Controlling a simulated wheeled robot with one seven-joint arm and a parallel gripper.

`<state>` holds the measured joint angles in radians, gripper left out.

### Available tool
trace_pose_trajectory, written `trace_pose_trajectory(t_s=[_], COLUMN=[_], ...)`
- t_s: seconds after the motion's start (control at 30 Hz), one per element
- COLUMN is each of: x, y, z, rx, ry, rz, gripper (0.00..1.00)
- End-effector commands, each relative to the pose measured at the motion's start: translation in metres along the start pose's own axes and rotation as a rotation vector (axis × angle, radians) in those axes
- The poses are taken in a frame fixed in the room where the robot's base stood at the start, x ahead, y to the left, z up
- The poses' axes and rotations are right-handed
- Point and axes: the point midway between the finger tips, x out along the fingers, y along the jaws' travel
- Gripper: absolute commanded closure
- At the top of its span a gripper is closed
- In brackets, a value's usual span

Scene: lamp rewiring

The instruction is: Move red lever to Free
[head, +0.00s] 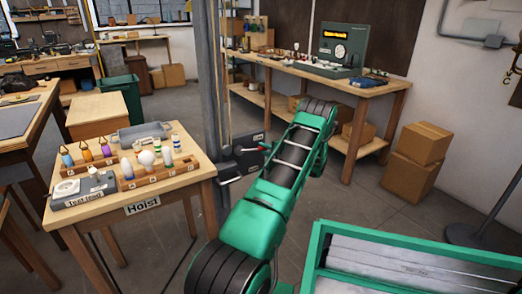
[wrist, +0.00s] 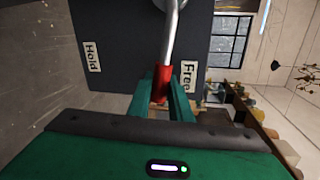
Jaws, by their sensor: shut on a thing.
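In the wrist view, the lever's grey rod comes down from the top and ends in a red grip (wrist: 162,80). My gripper (wrist: 163,88) is shut on this red grip, one green finger on each side. The dark plate (wrist: 130,50) behind the lever carries a "Hold" label (wrist: 93,57) at left and a "Free" label (wrist: 188,76) at right. The red grip is close beside the "Free" label.
The grey post (head: 211,90) stands between the table marked "Hoist" (head: 142,206), which holds bulbs and small parts, and the rear workbench (head: 350,88). Cardboard boxes (head: 418,150) stand on the floor at right. A green-framed cart (head: 420,250) is at front right.

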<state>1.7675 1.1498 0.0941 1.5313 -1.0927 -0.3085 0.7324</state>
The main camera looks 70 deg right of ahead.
Motion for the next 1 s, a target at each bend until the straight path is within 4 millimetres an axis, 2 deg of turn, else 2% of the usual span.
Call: trace_pose_trajectory(t_s=[0.03, 0.07, 0.47, 0.57, 1.0], x=[-0.001, -0.001, -0.006, -0.018, -0.094], y=[0.001, 0.001, 0.0, 0.0, 0.0], z=[0.001, 0.001, -0.001, -0.002, -0.002], rx=[0.002, 0.002, 0.001, 0.002, 0.002], ry=[-0.004, -0.004, 0.0, 0.002, 0.002], rz=[0.002, 0.002, 0.0, 0.001, 0.001], gripper=[1.0, 0.75, 0.74, 0.74, 0.74])
